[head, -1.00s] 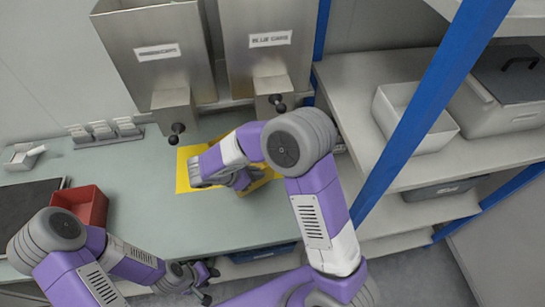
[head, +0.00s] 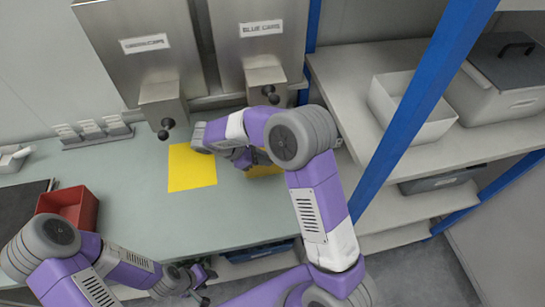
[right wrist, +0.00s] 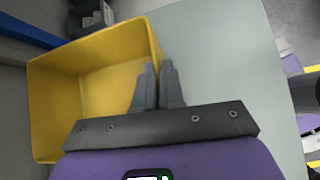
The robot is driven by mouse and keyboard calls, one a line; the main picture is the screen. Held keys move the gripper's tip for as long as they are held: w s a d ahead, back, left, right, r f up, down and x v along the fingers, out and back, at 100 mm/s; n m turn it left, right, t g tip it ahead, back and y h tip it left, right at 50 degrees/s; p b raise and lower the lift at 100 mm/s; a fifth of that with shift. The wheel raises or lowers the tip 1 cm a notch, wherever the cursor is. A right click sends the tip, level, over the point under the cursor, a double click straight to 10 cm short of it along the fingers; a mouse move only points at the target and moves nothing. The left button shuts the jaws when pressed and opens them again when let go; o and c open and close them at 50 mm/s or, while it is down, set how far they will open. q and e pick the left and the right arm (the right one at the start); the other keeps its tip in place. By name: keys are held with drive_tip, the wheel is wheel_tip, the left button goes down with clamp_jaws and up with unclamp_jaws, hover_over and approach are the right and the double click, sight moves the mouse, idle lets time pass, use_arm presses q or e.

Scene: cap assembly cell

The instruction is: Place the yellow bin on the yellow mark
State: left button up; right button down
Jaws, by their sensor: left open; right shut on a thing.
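The yellow mark (head: 192,170) is a flat yellow square on the bench top, left of my right gripper, and it is bare. The yellow bin (head: 264,171) is mostly hidden behind my right arm in the head view, to the right of the mark. In the right wrist view the empty open bin (right wrist: 95,90) shows clearly. My right gripper (right wrist: 158,72) is shut on its right wall; it also shows in the head view (head: 244,158). I cannot tell whether the bin touches the bench. My left gripper (head: 207,284) is open and empty at the bench's front edge.
A red bin (head: 70,206) sits at the left of the bench. Two steel dispensers (head: 150,60) hang behind the mark, with black knobs. A blue post (head: 420,100) and shelves with a white box (head: 410,106) stand at the right. The bench middle is clear.

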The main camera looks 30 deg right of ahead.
drive_tip(key=w+d, duration=0.1)
drive_tip(key=d, duration=0.2)
drive_tip(key=shift+w+d, duration=0.1)
drive_tip(key=shift+w, duration=0.3)
drive_tip(key=f+b, duration=0.2)
drive_tip(key=f, duration=0.1)
drive_tip(key=shift+w+d+f, duration=0.15)
drive_tip(key=shift+d, duration=0.25)
drive_tip(key=shift+f, duration=0.1)
drive_tip(key=shift+f, duration=0.2)
drive_tip(key=c, duration=1.2)
unclamp_jaws()
drive_tip(key=shift+a, duration=0.1)
drive_tip(key=shift+c, duration=0.2)
drive_tip(key=shift+a+r, duration=0.2)
drive_tip(key=shift+r, duration=0.25)
drive_tip(key=p+v, duration=0.3)
drive_tip(key=v, duration=0.8)
drive_tip(key=shift+a, duration=0.2)
